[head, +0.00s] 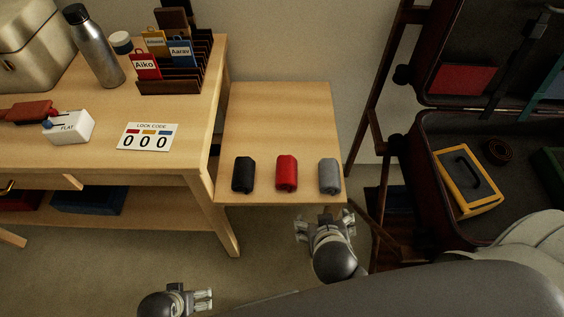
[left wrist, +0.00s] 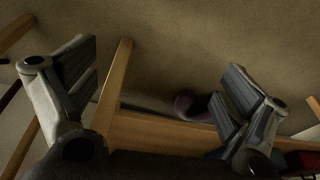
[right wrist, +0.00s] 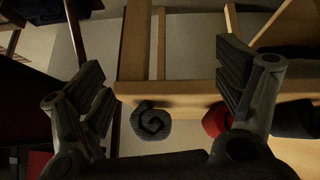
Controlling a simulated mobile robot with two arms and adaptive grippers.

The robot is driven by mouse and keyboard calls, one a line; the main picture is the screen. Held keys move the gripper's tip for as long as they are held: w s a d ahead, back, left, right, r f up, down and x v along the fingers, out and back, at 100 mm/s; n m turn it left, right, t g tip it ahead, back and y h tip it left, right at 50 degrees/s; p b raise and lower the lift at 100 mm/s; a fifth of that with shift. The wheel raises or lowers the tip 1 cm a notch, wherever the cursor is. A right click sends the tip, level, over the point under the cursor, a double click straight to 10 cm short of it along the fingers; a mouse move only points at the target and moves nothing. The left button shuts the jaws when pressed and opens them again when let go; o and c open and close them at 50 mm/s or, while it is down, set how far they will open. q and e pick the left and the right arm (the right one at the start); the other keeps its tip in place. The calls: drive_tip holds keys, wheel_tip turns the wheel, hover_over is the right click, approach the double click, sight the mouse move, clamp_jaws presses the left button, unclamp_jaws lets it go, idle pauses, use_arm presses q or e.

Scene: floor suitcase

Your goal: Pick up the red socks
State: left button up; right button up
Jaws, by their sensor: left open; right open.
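The red socks (head: 287,173) are a rolled red bundle near the front edge of the small side table (head: 277,115), between a black roll (head: 243,175) and a grey roll (head: 329,177). My right gripper (head: 325,222) is open and empty just off the table's front edge, below the grey roll. In the right wrist view the grey roll (right wrist: 151,122) shows between the open fingers, and the red socks (right wrist: 213,121) are partly hidden behind the right finger. My left gripper (head: 203,299) is open and empty, low over the floor at the front left, away from the socks.
A larger desk (head: 185,110) stands left, with a metal bottle (head: 95,48), a file rack and a lock-code card (head: 147,137). An open suitcase (head: 428,165) on the right holds a yellow case (head: 467,183). The rear of the side table is clear.

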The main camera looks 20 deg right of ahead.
sight(285, 181)
use_arm(q)
drive_tip(key=s+a+f+p, duration=0.1)
drive_tip(key=s+f+p, duration=0.2)
drive_tip(key=s+f, duration=0.5)
use_arm(e)
drive_tip(key=w+a+r+m+t, duration=0.1)
drive_tip(key=w+a+r+t, duration=0.35)
drive_tip(key=a+r, duration=0.4)
drive_tip(key=x, duration=0.1)
drive_tip(key=b+x, duration=0.1)
drive_tip(key=x, duration=0.3)
drive_tip(key=shift+w+d+r, duration=0.1)
drive_tip(key=shift+d+r, duration=0.25)
drive_tip(key=shift+d, duration=0.05)
drive_tip(key=b+x, duration=0.2)
drive_tip(key=x, duration=0.3)
drive_tip(key=shift+w+a+r, duration=0.1)
drive_tip(key=shift+a, duration=0.1)
use_arm(q)
drive_tip(key=w+r, duration=0.6)
drive_tip(key=w, duration=0.2)
drive_tip(key=shift+d+r, duration=0.2)
drive_tip(key=shift+d, duration=0.1)
use_arm(e)
drive_tip(key=shift+w, duration=0.2)
drive_tip(key=c, duration=1.1)
